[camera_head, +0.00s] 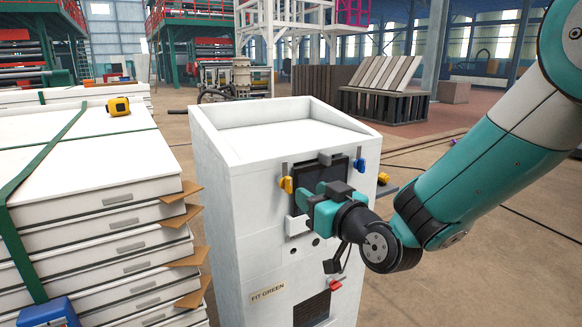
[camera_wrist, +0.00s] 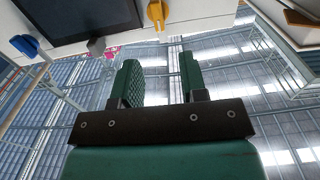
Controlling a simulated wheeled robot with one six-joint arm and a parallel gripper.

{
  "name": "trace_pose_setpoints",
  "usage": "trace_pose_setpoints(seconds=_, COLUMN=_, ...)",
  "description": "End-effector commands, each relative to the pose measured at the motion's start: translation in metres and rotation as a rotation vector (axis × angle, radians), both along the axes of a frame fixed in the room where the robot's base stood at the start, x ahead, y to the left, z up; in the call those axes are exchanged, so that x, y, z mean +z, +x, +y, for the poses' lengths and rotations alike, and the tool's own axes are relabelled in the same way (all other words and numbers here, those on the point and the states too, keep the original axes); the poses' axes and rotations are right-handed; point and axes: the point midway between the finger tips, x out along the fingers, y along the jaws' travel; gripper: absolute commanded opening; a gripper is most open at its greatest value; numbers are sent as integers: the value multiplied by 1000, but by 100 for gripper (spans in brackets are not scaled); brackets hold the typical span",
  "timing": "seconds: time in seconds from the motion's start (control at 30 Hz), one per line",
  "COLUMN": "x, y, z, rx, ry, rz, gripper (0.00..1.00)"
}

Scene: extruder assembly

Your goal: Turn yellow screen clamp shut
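The yellow screen clamp (camera_head: 286,185) sits at the left edge of the dark screen (camera_head: 335,172) on the white cabinet's front. In the wrist view the yellow clamp (camera_wrist: 156,13) is at the top, just beyond the gap between my fingers, and the dark screen (camera_wrist: 75,15) is left of it. A blue clamp (camera_head: 360,165) is on the screen's right side; it also shows in the wrist view (camera_wrist: 25,45). My gripper (camera_head: 307,200) is in front of the screen, hiding its lower part. My gripper (camera_wrist: 160,78) is open and empty, its fingers apart from the yellow clamp.
The white cabinet (camera_head: 225,175) also bears a red handle (camera_head: 335,286) low down. A stack of white panels (camera_head: 90,170) with brown corner guards stands close on its left, with a yellow tape measure (camera_head: 118,106) on top. Floor right of the cabinet is mostly clear.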

Motion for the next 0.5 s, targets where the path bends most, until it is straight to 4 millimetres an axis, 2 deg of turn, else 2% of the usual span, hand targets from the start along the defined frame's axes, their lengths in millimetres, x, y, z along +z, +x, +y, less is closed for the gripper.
trace_pose_setpoints(seconds=0.03, x=5, y=10, z=8, rx=3, ry=-1, rz=0, gripper=39)
trace_pose_setpoints(seconds=0.2, x=3, y=39, z=27, rx=2, ry=-1, rz=0, gripper=39)
trace_pose_setpoints(seconds=0.33, x=1, y=56, z=38, rx=1, ry=-1, rz=1, gripper=39)
trace_pose_setpoints(seconds=0.5, x=0, y=68, z=46, rx=1, ry=0, rz=2, gripper=39)
